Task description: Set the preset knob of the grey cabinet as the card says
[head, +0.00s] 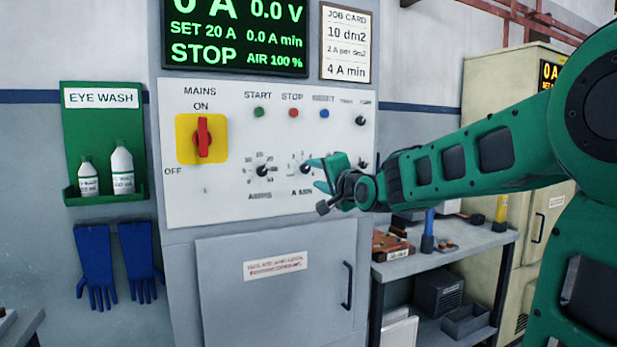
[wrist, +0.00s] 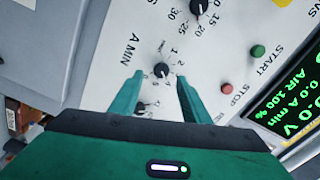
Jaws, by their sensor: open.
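The grey cabinet (head: 182,270) faces me with a white panel. Its A MIN knob (head: 305,169) is small and black; it also shows in the wrist view (wrist: 162,70) with numbers around it. I cannot read its pointer setting for sure. My gripper (head: 318,174) is open in front of this knob; in the wrist view (wrist: 160,77) its fingertips appear on either side of the knob, contact unclear. The job card (head: 346,42) reads 10 dm2, 2 A per dm2, 4 A min. The display (head: 235,35) reads SET 20 A, 0.0 A min, STOP.
The AMPS knob (head: 262,170) sits left of the A MIN knob. Green START (head: 259,112) and red STOP (head: 293,112) buttons are above. The red MAINS switch (head: 203,138) points up to ON. A shelf (head: 450,250) with tools stands at the right.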

